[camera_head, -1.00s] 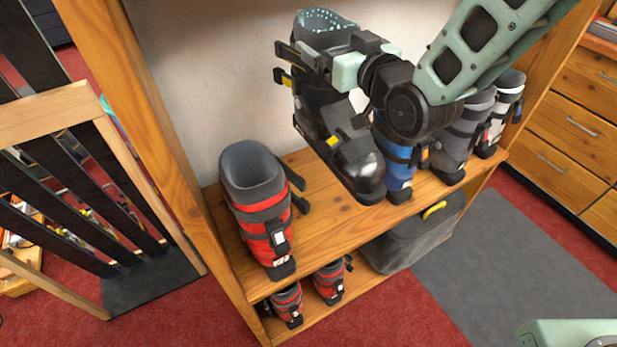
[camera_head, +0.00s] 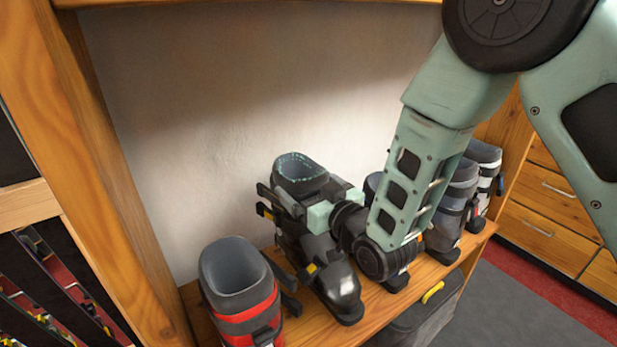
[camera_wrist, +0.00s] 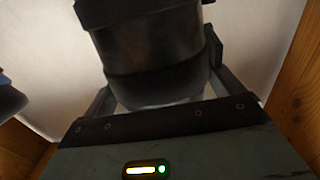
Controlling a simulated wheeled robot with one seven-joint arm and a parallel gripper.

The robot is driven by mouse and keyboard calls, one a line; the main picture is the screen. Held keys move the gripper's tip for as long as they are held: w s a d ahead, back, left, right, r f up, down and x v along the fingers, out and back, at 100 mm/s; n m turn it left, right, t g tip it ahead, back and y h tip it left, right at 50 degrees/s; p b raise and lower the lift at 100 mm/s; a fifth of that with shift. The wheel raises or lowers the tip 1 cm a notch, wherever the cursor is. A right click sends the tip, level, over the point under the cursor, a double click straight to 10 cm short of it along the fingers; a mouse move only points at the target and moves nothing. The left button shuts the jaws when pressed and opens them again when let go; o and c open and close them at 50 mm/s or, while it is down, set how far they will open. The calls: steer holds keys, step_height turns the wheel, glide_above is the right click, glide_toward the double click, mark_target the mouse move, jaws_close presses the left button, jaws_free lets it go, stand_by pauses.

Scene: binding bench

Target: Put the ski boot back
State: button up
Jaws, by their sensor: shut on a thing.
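The black ski boot (camera_head: 325,265) with a grey speckled liner stands upright at the shelf (camera_head: 365,316), between the red boot and the grey boots. Whether its sole touches the board I cannot tell. My gripper (camera_head: 290,209) is shut on the boot's upper shaft from the right side. In the wrist view the dark boot shaft (camera_wrist: 150,50) fills the space between the two fingers of my gripper (camera_wrist: 160,95). The far side of the boot is hidden.
A red and grey boot (camera_head: 240,290) stands close on the left. Grey boots (camera_head: 452,210) stand to the right, partly behind my arm. A wooden upright (camera_head: 95,170) bounds the shelf on the left. A dark grey case (camera_head: 415,325) with a yellow handle sits below.

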steer(key=shift+f, duration=2)
steer(key=shift+f+b, duration=0.2)
steer(key=shift+b, duration=0.1)
steer(key=o, duration=1.7)
steer(key=s+d+r+g+h, duration=0.2)
steer(key=s+d+g+h, duration=0.1)
steer(key=s, duration=0.7)
steer(key=s+d+r+g+h+p, duration=0.1)
steer(key=s+d+r+g+h, duration=0.2)
steer(key=s+d+g, duration=0.3)
steer(key=s+d+r+g+h, duration=0.2)
steer(key=s+d+g, duration=0.3)
steer(key=s, duration=1)
steer(key=shift+r+n+g+h, duration=0.2)
steer(key=shift+n+g+h, duration=0.25)
steer(key=shift+h, duration=0.25)
